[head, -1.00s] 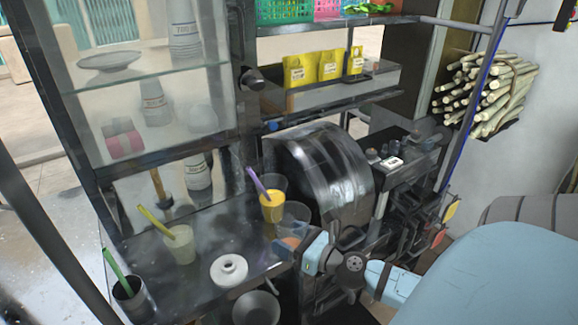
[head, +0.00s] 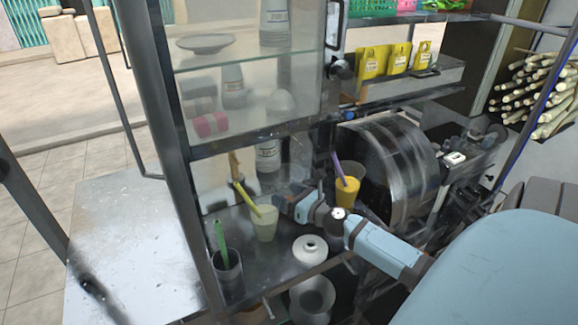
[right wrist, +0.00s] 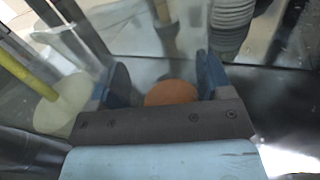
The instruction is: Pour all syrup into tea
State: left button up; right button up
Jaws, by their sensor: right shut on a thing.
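My right gripper (head: 290,205) is over the dark counter, shut on a clear container of orange-brown liquid. In the right wrist view, this liquid (right wrist: 171,93) shows between the two blue fingers; the container's outline is faint. I cannot tell whether it is syrup or tea. Just left of the gripper stands a clear cup of pale green liquid (head: 264,225) with a yellow-green straw; it also shows in the right wrist view (right wrist: 62,108). A cup of yellow-orange drink (head: 347,193) with a purple straw stands behind and right of the gripper. My left gripper is out of view.
A dark cup (head: 228,272) with a green straw stands at the counter's left end. A white round dish (head: 310,250) lies in front of the gripper. A metal bowl (head: 313,296) sits lower. The glass cabinet (head: 245,90) and metal drum (head: 390,165) bound the counter behind.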

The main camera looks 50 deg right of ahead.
aim_at(280, 169)
jog(key=shift+w, duration=0.45)
jog(key=shift+d+r+n+b, duration=0.2)
jog(key=shift+n+b, duration=0.7)
jog(key=shift+b, duration=0.15)
jog(key=shift+d+r+n+b, duration=0.1)
jog(key=shift+r+n+b, duration=0.4)
jog(key=shift+n+b, duration=0.4)
notch_tip(280, 169, up, 2)
jog(key=shift+d+n+p, duration=0.1)
jog(key=shift+n+p, duration=0.4)
jog(key=shift+n, duration=0.2)
notch_tip(280, 169, up, 2)
jog(key=shift+d+r+n+t, duration=0.1)
jog(key=shift+n+t, duration=0.2)
jog(key=shift+n, duration=0.4)
jog(key=shift+r+n+y, duration=0.15)
jog(key=shift+n+y, duration=0.15)
jog(key=shift+n, duration=0.3)
jog(key=shift+r+n, duration=0.35)
jog(key=shift+n, duration=0.15)
jog(key=shift+a+r+n, duration=0.35)
jog(key=shift+r+n, duration=0.45)
jog(key=shift+n, duration=0.2)
jog(key=shift+a+r+n, duration=0.1)
jog(key=shift+r+n, duration=0.25)
jog(key=shift+n, duration=0.35)
